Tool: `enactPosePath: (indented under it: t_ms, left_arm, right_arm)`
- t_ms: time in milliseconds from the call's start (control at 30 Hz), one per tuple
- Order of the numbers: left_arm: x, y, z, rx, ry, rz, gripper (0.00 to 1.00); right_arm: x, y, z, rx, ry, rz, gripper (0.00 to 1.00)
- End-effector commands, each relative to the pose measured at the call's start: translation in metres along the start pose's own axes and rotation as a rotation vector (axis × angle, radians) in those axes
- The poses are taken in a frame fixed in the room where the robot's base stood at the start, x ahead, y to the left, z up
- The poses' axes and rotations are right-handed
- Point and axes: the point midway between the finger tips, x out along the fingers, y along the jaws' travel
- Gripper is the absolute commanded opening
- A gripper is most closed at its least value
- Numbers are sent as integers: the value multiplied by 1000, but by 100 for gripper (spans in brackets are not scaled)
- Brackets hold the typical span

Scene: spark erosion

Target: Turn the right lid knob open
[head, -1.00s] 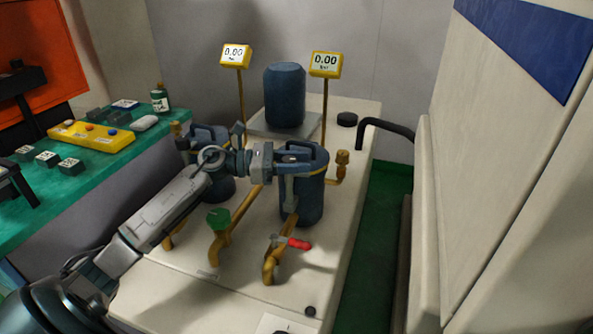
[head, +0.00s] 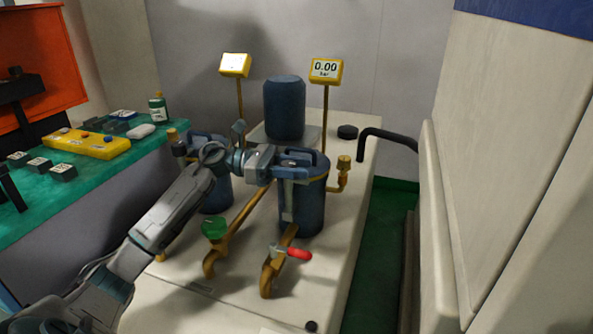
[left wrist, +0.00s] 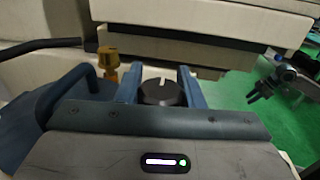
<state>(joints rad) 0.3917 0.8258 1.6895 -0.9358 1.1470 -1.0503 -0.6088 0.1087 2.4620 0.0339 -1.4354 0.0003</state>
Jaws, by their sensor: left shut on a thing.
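The right blue filter pot (head: 300,215) stands on the pale bench, with a blue lid and handle on top. My left gripper (head: 287,168) reaches over this lid from the left and is shut on the dark round lid knob (left wrist: 163,93), which shows between the two blue fingers in the left wrist view. In the head view the gripper hides the knob. The left blue pot (head: 217,192) stands behind my left arm and is partly hidden. A small dark gripper, seemingly my right one (left wrist: 263,88), shows at the right of the left wrist view, too small to judge.
A green valve knob (head: 214,228) and a red valve lever (head: 292,253) sit on brass pipes in front of the pots. A brass fitting (head: 343,162) juts out beside the right pot. A black bent handle (head: 388,137) and white cabinet (head: 500,170) stand to the right.

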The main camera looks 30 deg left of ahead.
Motion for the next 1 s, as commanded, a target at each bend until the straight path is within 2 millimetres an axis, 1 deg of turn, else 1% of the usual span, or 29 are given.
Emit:
enactPosePath:
  t_ms: [433,467,500,567,867,1000]
  left_arm:
    - [0,1,2,1,-3,-2,11]
    - [0,1,2,1,-2,-2,38]
    - [0,0,2,1,-2,-2,46]
    - [0,0,2,1,-2,-3,56]
    - [-1,0,0,0,0,-3,56]
    - [-13,1,-2,0,3,-2,56]
  right_arm:
    - [-2,-1,-1,1,7,-2,36]
    - [-2,-1,-1,1,6,-2,36]
    - [-2,-1,-1,1,6,-2,36]
    - [-2,-1,-1,1,6,-2,36]
    - [-1,-1,-1,1,6,-2,36]
    - [2,-2,-2,2,21,-9,36]
